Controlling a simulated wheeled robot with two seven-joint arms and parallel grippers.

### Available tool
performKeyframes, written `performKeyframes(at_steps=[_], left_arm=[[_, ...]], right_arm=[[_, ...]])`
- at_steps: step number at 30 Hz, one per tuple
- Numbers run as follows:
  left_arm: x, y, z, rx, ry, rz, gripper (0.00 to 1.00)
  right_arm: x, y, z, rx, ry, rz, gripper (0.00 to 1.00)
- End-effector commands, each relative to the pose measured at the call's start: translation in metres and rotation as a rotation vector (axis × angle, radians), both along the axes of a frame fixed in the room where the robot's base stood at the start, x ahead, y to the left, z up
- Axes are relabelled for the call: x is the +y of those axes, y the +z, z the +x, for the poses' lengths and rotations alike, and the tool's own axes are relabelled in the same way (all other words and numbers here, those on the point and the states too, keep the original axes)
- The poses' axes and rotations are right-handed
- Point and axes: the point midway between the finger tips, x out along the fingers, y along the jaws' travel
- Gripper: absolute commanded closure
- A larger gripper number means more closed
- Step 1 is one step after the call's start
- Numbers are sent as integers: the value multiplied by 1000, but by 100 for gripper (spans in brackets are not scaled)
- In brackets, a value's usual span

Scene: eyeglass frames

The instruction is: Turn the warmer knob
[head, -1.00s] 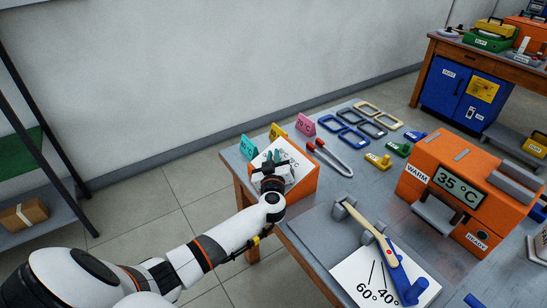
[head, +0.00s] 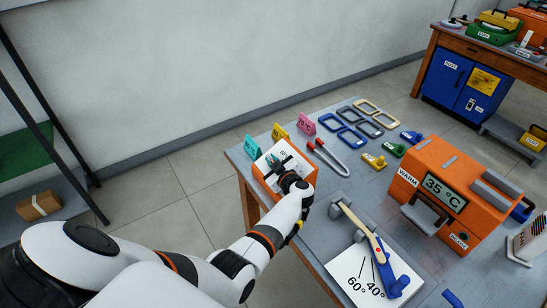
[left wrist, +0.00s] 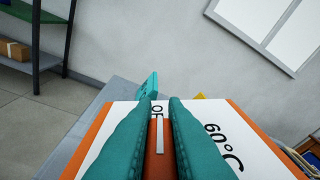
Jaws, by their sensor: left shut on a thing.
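The warmer knob (left wrist: 158,143) is orange with a white pointer line, on a tilted orange box (head: 310,181) with a white face marked 60°C. My left gripper (left wrist: 160,125) has teal fingers shut on the knob, one on each side. In the left wrist view the pointer stands nearly upright, under a marking the fingers partly cover. In the head view my left gripper (head: 276,163) and wrist hide much of the box face. The orange warmer (head: 478,175) reads 35 °C on its display (head: 444,192). My right gripper is not in view.
Teal, yellow and pink tags (head: 306,124) stand behind the box. Red-handled tweezers (head: 327,157) and several eyeglass rims (head: 353,138) lie to its right. A second workbench (head: 475,58) is at back right.

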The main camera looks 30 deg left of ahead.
Motion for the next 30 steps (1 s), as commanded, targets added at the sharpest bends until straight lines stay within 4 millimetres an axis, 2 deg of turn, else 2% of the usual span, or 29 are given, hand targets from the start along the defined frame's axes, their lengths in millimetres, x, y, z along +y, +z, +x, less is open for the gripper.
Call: performKeyframes(at_steps=[18, 19, 23, 30], left_arm=[[1, -1, -2, 11, 53, -23, 100], [1, -1, -2, 11, 53, -23, 87], [1, -1, -1, 10, 52, -23, 66], [1, -1, -1, 9, 51, -22, 66]], right_arm=[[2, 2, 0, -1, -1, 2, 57], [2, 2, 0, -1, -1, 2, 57], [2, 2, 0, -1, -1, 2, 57], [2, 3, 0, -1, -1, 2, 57]])
